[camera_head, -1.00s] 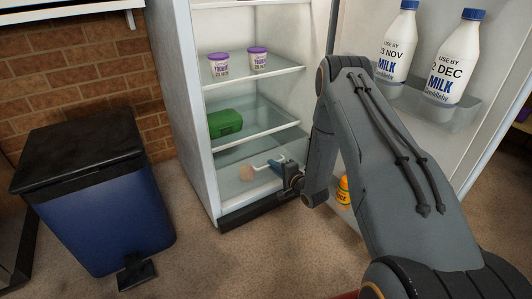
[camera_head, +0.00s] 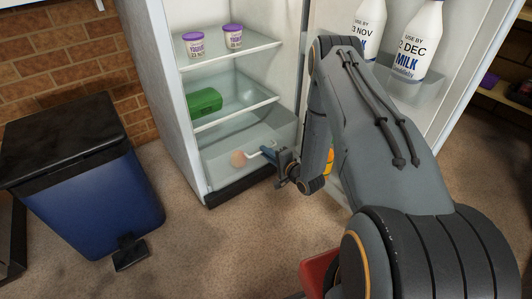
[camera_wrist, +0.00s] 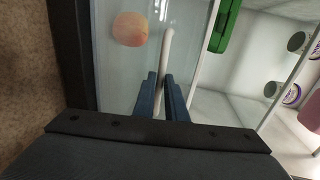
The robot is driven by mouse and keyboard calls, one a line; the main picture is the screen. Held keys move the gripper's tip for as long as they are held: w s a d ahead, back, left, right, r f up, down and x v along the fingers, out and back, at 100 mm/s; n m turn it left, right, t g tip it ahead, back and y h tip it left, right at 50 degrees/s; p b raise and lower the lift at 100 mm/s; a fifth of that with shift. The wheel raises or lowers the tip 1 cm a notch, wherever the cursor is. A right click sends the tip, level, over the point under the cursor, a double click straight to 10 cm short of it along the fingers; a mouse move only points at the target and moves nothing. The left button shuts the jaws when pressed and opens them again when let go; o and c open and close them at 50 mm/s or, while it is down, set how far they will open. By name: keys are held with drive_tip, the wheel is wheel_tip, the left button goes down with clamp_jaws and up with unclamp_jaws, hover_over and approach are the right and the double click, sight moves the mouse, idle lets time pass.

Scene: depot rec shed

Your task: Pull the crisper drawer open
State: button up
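The crisper drawer (camera_head: 223,147) is the clear bin at the bottom of the open fridge. A peach-coloured round fruit (camera_head: 238,159) lies in it and shows through the clear front in the wrist view (camera_wrist: 130,29). The drawer's pale bar handle (camera_head: 255,153) runs down between my fingers in the wrist view (camera_wrist: 167,58). My gripper (camera_wrist: 162,92) has its two blue fingers close together, one on each side of the bar. In the head view my gripper (camera_head: 272,153) is at the right end of the handle. The drawer looks shut, within the fridge.
Above are a green box (camera_head: 205,102) and two yogurt tubs (camera_head: 193,45) on glass shelves. The open fridge door with milk bottles (camera_head: 411,45) stands right, behind my arm. A blue pedal bin (camera_head: 90,205) stands left. Floor before the fridge is clear.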

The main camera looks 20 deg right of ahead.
drive_tip(key=o, duration=0.3)
drive_tip(key=shift+s, duration=0.1)
drive_tip(key=p+v, duration=0.2)
drive_tip(key=v, duration=0.5)
drive_tip(key=shift+s+d, duration=0.15)
drive_tip(key=shift+s, duration=0.1)
